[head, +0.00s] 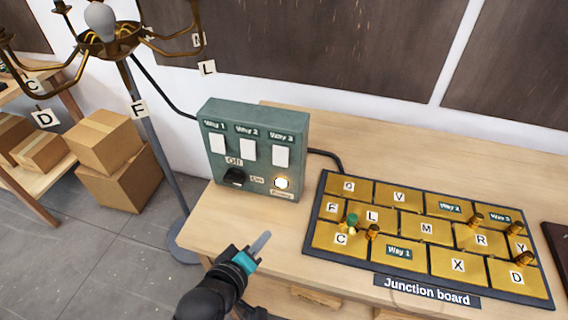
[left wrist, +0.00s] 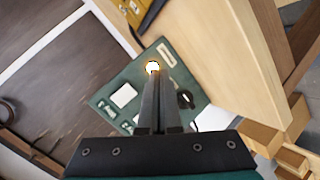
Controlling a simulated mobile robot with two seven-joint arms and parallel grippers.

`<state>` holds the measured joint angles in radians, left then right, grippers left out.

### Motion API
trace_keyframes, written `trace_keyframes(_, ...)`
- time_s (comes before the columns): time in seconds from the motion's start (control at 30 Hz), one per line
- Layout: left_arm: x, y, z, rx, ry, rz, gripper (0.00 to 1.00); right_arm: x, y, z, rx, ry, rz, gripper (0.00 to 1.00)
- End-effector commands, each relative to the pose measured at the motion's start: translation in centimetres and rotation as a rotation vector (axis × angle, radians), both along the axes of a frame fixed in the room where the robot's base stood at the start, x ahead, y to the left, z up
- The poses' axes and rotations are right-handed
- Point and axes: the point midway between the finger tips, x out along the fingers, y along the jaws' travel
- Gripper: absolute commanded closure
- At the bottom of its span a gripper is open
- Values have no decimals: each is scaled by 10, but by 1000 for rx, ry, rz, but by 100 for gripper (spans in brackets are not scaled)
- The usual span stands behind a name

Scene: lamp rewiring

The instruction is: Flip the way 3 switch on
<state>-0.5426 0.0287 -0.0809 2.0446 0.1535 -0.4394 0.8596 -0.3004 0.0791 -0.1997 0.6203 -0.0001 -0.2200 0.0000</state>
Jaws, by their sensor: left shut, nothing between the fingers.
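The Way 3 switch (head: 282,156) is a white rocker at the right end of a row of three on the green control box (head: 205,158). The Way 1 switch (head: 217,145) and Way 2 switch (head: 249,152) sit to its left. My left gripper (head: 264,240) is shut and empty, in front of and below the box, apart from it. In the left wrist view its closed fingers (left wrist: 158,80) point at the box, near the glowing light, and hide part of its face. My right gripper is not in view.
A black knob (head: 234,178) between Off and On labels and a lit round light (head: 281,183) sit below the switches. The junction board (head: 427,290) lies to the right. A brass lamp (head: 110,40) stands at left, cardboard boxes (head: 105,140) behind.

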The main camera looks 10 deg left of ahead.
Motion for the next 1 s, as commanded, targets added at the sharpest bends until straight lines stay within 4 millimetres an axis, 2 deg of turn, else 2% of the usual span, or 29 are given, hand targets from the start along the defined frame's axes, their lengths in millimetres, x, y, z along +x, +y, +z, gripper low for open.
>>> trace_keyframes(0.03,5,2,13,-80,-45,53,100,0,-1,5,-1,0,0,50)
trace_keyframes(0.1,11,5,24,-186,-109,117,100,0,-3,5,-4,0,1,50)
trace_keyframes(0.4,21,19,52,-482,-289,269,100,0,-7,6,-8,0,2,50)
trace_keyframes(0.6,22,22,57,-535,-322,291,100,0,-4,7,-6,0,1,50)
trace_keyframes(1.0,27,21,57,-532,-322,289,100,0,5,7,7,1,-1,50)
